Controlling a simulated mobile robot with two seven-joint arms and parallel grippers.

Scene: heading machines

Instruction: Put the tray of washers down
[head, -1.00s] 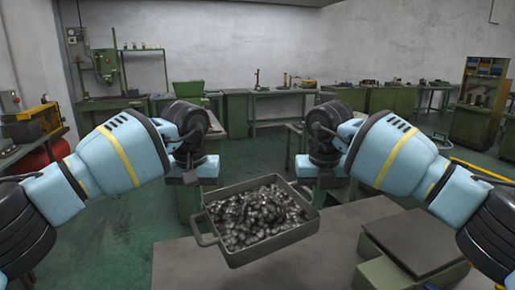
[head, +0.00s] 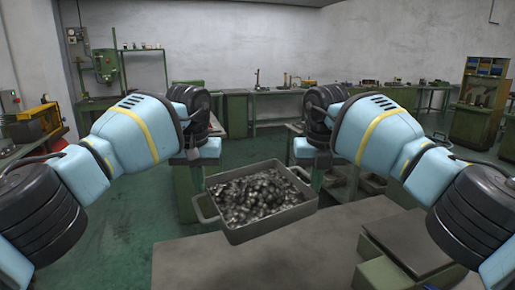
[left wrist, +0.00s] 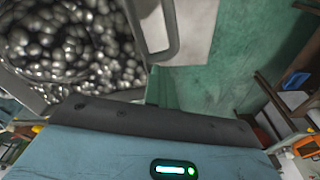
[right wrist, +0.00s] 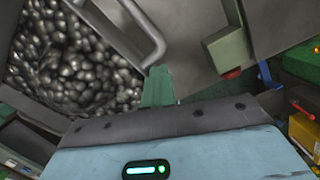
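The grey tray (head: 272,230), heaped with shiny metal washers (head: 255,195), is in the middle of the head view, tilted and over the far edge of the near table. Its loop handles also show in the left wrist view (left wrist: 172,40) and the right wrist view (right wrist: 152,42). My left gripper (head: 190,212) is at the left handle and my right gripper (head: 316,185) is at the right handle. Both appear shut on the handles, holding the tray between them, though the finger contact is partly hidden.
The brown-grey near table (head: 330,240) has clear top in front of the tray. A dark plate on a green block (head: 410,240) stands at its right. Green benches (head: 235,115) line the back wall, with green floor (head: 120,205) to the left.

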